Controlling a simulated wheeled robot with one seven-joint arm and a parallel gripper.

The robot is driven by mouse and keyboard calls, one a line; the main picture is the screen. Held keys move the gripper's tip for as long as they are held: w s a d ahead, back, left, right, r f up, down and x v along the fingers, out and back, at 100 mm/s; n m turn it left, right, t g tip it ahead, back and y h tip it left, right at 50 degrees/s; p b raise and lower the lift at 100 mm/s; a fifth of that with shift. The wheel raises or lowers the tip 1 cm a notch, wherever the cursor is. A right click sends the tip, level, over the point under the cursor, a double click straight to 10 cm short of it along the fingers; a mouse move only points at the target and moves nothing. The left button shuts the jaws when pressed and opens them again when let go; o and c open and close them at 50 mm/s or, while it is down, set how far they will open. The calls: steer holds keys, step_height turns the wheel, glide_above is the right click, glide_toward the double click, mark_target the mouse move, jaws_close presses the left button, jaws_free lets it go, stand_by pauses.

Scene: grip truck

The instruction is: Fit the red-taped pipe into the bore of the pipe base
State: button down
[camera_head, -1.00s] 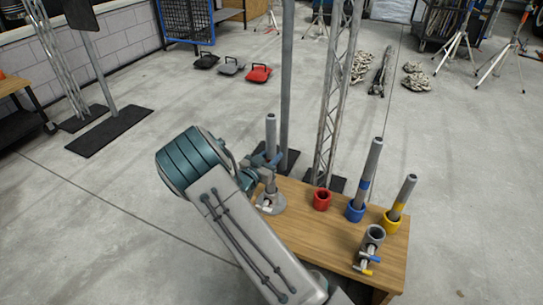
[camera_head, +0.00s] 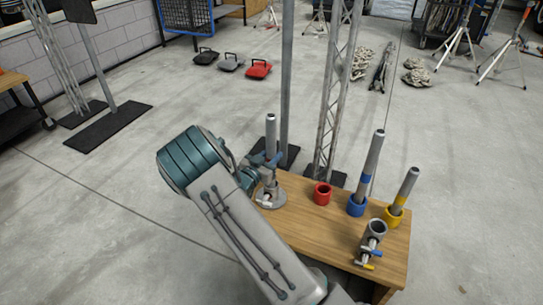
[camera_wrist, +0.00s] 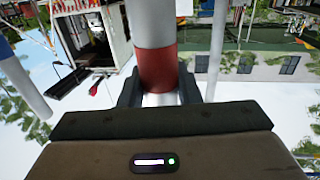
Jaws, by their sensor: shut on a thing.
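My gripper (camera_head: 267,163) is shut on the red-taped pipe (camera_head: 271,132) and holds it upright. The grey pipe base (camera_head: 276,202), with a round foot and a light handle, is on the left end of the wooden table directly below my gripper. My gripper and arm hide part of the pipe's lower end and the bore, so I cannot tell whether the pipe is in it.
An empty red cup (camera_head: 322,195) stands right of the base. Blue (camera_head: 356,206) and yellow (camera_head: 394,216) cups hold leaning pipes. A grey fitting with blue and yellow handles (camera_head: 373,235) is at the table's right front. A pole (camera_head: 287,80) and truss (camera_head: 331,120) stand behind the table (camera_head: 320,235).

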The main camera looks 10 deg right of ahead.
steer(key=shift+f, duration=0.2)
stand_by(0.3)
steer(key=c, duration=1)
jaws_free()
steer(key=shift+o, duration=0.2)
steer(key=p+v, duration=0.3)
steer(key=v, duration=1)
steer(key=shift+s+a, duration=0.25)
steer(key=shift+s, duration=0.05)
